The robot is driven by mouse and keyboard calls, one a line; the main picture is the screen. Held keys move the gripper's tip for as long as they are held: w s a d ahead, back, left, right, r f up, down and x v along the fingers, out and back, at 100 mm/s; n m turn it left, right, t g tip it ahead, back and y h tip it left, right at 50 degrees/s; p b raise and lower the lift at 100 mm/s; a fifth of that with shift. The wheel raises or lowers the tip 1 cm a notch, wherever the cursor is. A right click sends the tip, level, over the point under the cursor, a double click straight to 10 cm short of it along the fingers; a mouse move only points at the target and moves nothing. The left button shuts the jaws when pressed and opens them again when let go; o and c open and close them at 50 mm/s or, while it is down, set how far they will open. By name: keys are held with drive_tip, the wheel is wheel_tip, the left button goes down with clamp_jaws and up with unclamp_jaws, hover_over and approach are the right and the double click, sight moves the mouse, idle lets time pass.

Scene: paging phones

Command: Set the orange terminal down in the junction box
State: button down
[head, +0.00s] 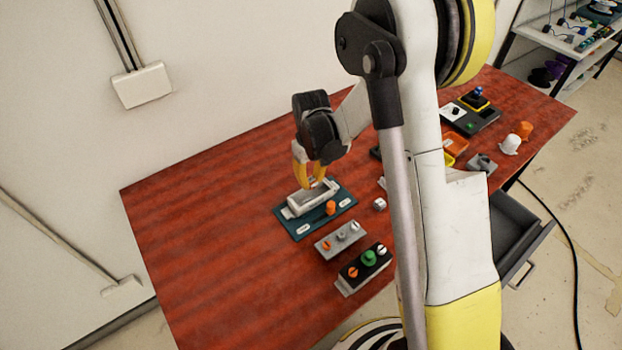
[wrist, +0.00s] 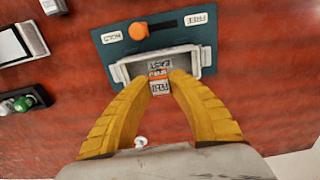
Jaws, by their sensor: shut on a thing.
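My gripper (wrist: 160,78) has its yellow fingers closed on a small block with an orange top and a lettered pale face, the orange terminal (wrist: 160,87). In the head view my gripper (head: 316,184) points down over the junction box, and the terminal is too small there to make out clearly. The junction box (wrist: 122,72) is a grey open-topped tray on a teal plate (wrist: 110,55); its inner wall carries a label. It also shows in the head view (head: 294,212). The terminal appears over the near side of the box; I cannot tell whether it touches the box.
An orange knob (head: 331,208) stands on the teal plate between HOLD and FREE labels. A grey switch panel (head: 341,240) and a black panel with a green knob (head: 364,267) lie nearer. A white cube (head: 379,204) sits to the right. The red table (head: 195,220) is clear at left.

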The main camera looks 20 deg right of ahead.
sight(311, 194)
drive_tip(key=shift+f+b, duration=0.55)
drive_tip(key=shift+f, duration=0.6)
drive_tip(key=shift+f+b, duration=0.45)
drive_tip(key=shift+b, duration=0.35)
drive_tip(key=shift+f+b, duration=0.7)
drive_tip(key=shift+f, duration=0.05)
drive_tip(key=shift+f+b, duration=0.3)
drive_tip(key=shift+f, duration=0.05)
idle(0.4)
drive_tip(key=shift+f+b, duration=0.45)
drive_tip(key=shift+b, duration=0.05)
drive_tip(key=shift+f+b, duration=0.25)
drive_tip(key=shift+b, duration=0.1)
idle(0.5)
drive_tip(key=c, duration=1.2)
unclamp_jaws()
drive_tip(key=shift+c, duration=0.2)
